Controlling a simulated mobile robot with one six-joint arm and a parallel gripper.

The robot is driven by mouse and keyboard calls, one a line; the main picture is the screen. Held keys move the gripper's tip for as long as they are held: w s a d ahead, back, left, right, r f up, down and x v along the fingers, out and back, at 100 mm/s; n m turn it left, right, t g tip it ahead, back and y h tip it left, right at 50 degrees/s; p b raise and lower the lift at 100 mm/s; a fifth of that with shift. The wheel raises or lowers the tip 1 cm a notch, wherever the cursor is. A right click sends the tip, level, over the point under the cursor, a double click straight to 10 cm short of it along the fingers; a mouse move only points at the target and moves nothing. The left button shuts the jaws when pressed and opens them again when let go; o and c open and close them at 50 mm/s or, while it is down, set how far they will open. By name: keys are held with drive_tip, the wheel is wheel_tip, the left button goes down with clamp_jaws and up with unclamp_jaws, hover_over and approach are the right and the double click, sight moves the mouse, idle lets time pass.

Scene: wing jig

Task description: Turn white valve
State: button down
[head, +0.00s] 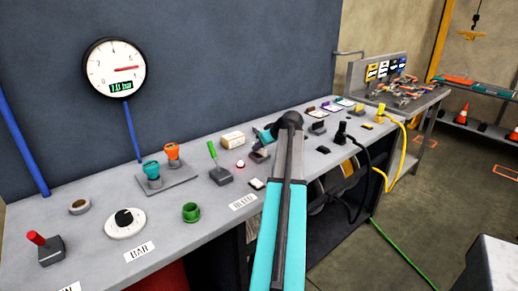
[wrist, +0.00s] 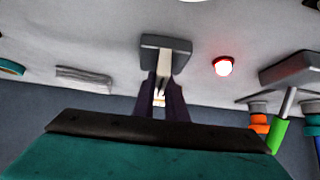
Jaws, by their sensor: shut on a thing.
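In the wrist view, the white valve (wrist: 166,64) shows as a pale upright handle on a dark grey base (wrist: 152,42) fixed to the grey bench panel. My gripper (wrist: 160,92) has its two dark fingers closed around this handle. In the head view, my gripper (head: 260,148) is down at the bench, right of the small red light, and my arm hides part of that area. The valve cannot be made out clearly there.
A glowing red light (wrist: 223,66) and a green lever (wrist: 280,134) stand beside the valve. A round gauge (head: 115,68) hangs on the wall.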

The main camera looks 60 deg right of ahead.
idle(0.3)
drive_tip(key=c, duration=1.8)
unclamp_jaws()
drive_tip(key=b+v, duration=0.1)
drive_tip(key=v, duration=1.2)
drive_tip(key=shift+s+r+b, duration=0.25)
drive_tip(key=shift+r+b, duration=0.05)
